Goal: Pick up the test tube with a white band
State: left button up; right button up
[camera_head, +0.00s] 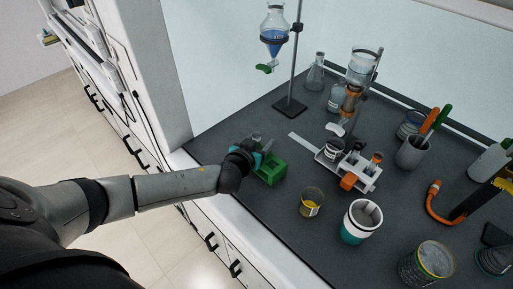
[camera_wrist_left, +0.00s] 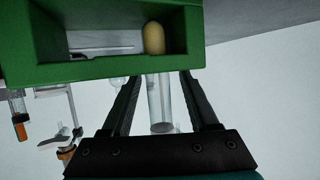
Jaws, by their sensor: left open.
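My left gripper (camera_head: 258,152) is at the small green rack (camera_head: 272,172) near the front-left of the dark bench. In the left wrist view the picture is upside down, with the green rack (camera_wrist_left: 100,70) at the top. A clear glass test tube (camera_wrist_left: 160,103) stands in it, with a yellowish rounded lower end (camera_wrist_left: 153,38) inside the rack. The open black fingers of my left gripper (camera_wrist_left: 158,82) lie on either side of the tube, with visible gaps. I cannot make out a white band on this tube. My right gripper is not in view.
A white rack (camera_head: 360,180) with several vessels stands to the right. A beaker with yellow liquid (camera_head: 311,203) and a white-and-teal container (camera_head: 360,220) stand in front of it. A stand with a blue-filled funnel (camera_head: 274,38) is behind. The bench's left edge is close to the green rack.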

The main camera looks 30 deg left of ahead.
pick_arm(q)
jog(key=shift+c, duration=0.3)
grip_shut()
jog(key=shift+r, duration=0.15)
dwell(0.3)
